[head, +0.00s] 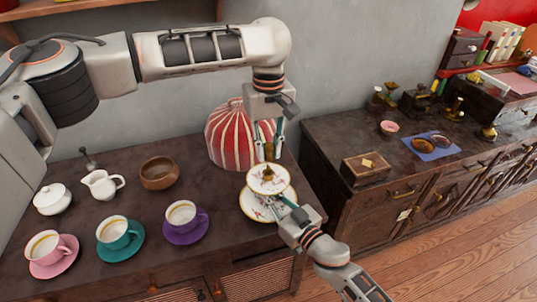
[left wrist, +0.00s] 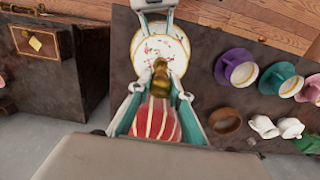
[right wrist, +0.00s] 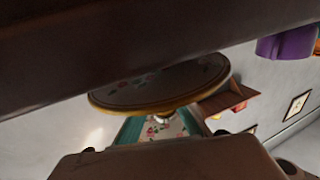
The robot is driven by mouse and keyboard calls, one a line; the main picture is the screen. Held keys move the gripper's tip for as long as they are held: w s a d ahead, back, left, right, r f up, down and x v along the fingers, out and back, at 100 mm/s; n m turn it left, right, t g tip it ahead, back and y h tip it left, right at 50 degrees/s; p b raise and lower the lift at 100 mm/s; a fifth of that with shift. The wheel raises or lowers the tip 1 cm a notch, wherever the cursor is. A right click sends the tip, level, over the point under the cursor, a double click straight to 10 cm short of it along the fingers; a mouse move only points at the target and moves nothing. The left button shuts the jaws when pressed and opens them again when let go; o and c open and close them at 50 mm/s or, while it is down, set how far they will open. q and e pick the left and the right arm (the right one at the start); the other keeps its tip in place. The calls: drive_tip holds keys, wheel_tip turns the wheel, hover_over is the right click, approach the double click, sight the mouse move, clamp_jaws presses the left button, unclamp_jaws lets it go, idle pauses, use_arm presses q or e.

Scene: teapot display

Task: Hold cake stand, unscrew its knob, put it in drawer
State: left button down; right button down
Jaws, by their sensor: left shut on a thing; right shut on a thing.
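The cake stand, with two white flower-patterned plates, stands upright near the front right corner of the left dark table; its upper plate (head: 268,180) and lower plate (head: 252,205) show in the head view. The brass knob (left wrist: 160,78) is above the upper plate's middle. My left gripper (head: 268,152) points down from above and is shut on the knob. I cannot tell whether the knob still touches the stand. My right gripper (head: 287,203) comes from the front right and is shut on the cake stand between the plates; its fingertips are partly hidden. A plate's underside (right wrist: 160,92) fills the right wrist view's middle.
A red striped cover (head: 228,135) stands close behind the stand. Pink, teal and purple cups (head: 183,215), a creamer, a sugar pot and a wooden bowl (head: 159,173) are to the left. A gap separates this table from the right cabinet (head: 375,215), which carries a wooden box (head: 366,169).

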use_arm(q)
drive_tip(key=shift+r, duration=0.75)
use_arm(e)
drive_tip(key=c, duration=2)
unclamp_jaws()
